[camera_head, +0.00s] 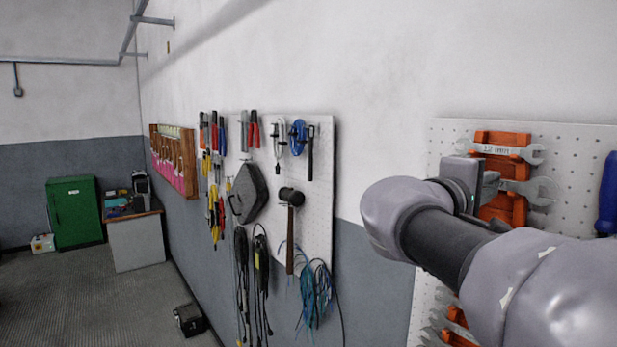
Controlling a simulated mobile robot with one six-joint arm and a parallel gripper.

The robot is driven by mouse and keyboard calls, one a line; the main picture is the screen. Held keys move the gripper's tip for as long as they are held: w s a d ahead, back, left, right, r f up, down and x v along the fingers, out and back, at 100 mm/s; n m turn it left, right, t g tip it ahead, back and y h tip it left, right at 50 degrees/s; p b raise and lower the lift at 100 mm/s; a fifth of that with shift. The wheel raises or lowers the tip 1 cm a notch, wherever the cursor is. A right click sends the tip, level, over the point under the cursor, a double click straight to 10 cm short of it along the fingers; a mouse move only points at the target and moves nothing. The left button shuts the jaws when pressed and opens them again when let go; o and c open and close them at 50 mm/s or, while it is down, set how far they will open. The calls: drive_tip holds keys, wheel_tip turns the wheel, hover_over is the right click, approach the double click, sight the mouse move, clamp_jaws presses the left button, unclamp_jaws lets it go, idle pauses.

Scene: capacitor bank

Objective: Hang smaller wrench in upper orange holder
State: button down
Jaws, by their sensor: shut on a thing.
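The upper orange holder (503,207) is on the white pegboard at the right. One silver wrench (497,150) lies across its upper part, with an open end showing at the right. A second silver wrench (538,190) lies level below it, its open end pointing right. My gripper (488,186) is shut on this lower wrench, right in front of the holder. The gripper hides the wrench's left part. I cannot tell whether the held wrench touches the holder, or compare the two wrenches' true sizes.
A lower orange holder (458,322) with several wrenches is partly hidden behind my arm. A blue-handled tool (608,194) hangs at the right edge. A pegboard (318,215) with pliers, a hammer (291,215) and cables is further left. The floor at left is mostly clear.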

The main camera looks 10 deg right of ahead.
drive_tip(key=c, duration=1.3)
unclamp_jaws()
